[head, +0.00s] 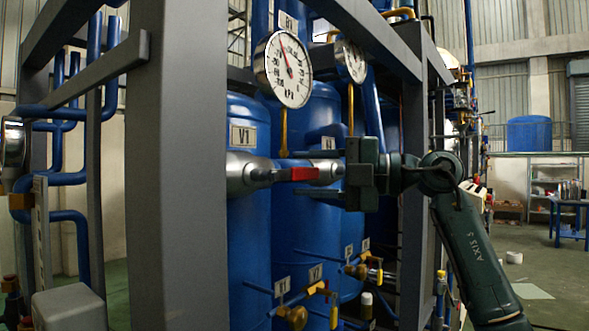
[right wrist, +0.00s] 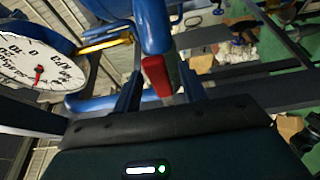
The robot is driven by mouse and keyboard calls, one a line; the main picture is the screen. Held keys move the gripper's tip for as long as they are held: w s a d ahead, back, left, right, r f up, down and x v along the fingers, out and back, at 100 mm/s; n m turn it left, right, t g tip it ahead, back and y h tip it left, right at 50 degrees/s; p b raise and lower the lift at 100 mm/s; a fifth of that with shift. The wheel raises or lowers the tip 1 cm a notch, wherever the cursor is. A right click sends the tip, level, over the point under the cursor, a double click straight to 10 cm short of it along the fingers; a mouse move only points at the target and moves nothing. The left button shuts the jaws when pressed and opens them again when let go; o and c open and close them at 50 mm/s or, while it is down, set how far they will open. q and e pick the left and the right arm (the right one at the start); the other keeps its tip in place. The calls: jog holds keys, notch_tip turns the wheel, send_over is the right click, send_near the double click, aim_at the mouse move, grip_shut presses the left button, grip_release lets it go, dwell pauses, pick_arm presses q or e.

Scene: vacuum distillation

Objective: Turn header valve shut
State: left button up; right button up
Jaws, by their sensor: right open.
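The header valve has a silver body (head: 243,173) and a red lever handle (head: 298,174). In the head view the lever lies roughly level, pointing right from its hub, in front of a blue tank. My right gripper (head: 324,175) comes in from the right, at the lever's free end. It is open. In the right wrist view the red handle (right wrist: 157,76) shows between my two dark fingers (right wrist: 160,90), with a gap on each side; I cannot tell how far it reaches in between them. My left gripper is not in view.
A white round gauge (head: 284,69) hangs above the valve, and a second gauge (head: 350,61) is farther right. A thick grey frame post (head: 176,170) stands left of the valve. Blue tanks and pipes lie close behind. Smaller brass valves (head: 292,316) sit below. Open floor lies at right.

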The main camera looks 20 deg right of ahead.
jog(key=shift+x, duration=1.35)
jog(key=shift+c, duration=0.3)
grip_shut()
